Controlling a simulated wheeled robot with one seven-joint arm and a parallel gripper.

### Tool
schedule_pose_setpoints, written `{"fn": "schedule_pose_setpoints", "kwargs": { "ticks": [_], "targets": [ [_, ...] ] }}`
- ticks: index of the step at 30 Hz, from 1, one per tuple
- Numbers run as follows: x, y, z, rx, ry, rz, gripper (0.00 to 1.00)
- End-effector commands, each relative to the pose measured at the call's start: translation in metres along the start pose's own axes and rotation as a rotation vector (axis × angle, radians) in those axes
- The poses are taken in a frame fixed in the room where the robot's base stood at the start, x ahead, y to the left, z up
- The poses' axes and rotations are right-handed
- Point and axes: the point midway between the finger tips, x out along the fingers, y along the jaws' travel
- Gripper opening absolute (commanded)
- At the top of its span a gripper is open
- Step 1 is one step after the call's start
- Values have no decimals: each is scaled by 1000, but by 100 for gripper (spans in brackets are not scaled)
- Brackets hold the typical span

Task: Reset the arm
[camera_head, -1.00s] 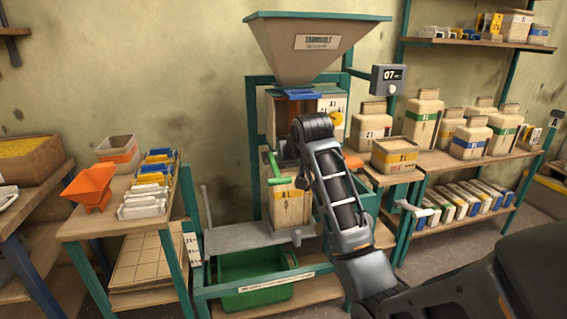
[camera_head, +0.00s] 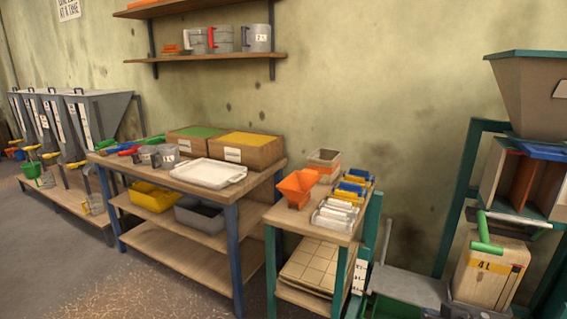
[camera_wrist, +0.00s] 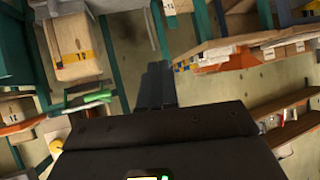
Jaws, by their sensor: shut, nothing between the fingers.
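My gripper (camera_wrist: 157,84) shows in the wrist view, with its dark fingers together and nothing between them. It points out over the scene, apart from anything I can see it touch. My arm is outside the head view. The bucket elevator's hopper (camera_head: 540,92) stands at the right edge of the head view. Below it is a wooden box marked 4L (camera_head: 490,272) with a green handle (camera_head: 485,238) above its front. The wrist view shows a similar labelled box (camera_wrist: 72,45) at upper left and a green handle (camera_wrist: 92,101) below it.
A small table (camera_head: 290,218) holds an orange funnel (camera_head: 298,187) and several scoops. A larger bench (camera_head: 190,177) holds a white tray (camera_head: 212,172) and two filled boxes. Grey hoppers stand at far left. Floor (camera_head: 60,275) is clear at front left. Shelves (camera_wrist: 285,108) show in the wrist view.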

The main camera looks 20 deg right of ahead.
Motion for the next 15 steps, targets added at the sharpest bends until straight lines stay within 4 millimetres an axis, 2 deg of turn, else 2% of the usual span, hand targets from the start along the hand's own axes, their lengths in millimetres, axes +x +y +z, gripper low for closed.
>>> {"fn": "schedule_pose_setpoints", "kwargs": {
  "ticks": [1, 6, 11, 15],
  "targets": [
    [-13, -13, 22, -13, 2, -27, 0],
    [-58, -43, 72, -53, 45, -102, 0],
    [-109, -60, 109, -94, 83, -170, 0],
    [-158, -65, 133, -133, 120, -228, 0]
  ]
}}
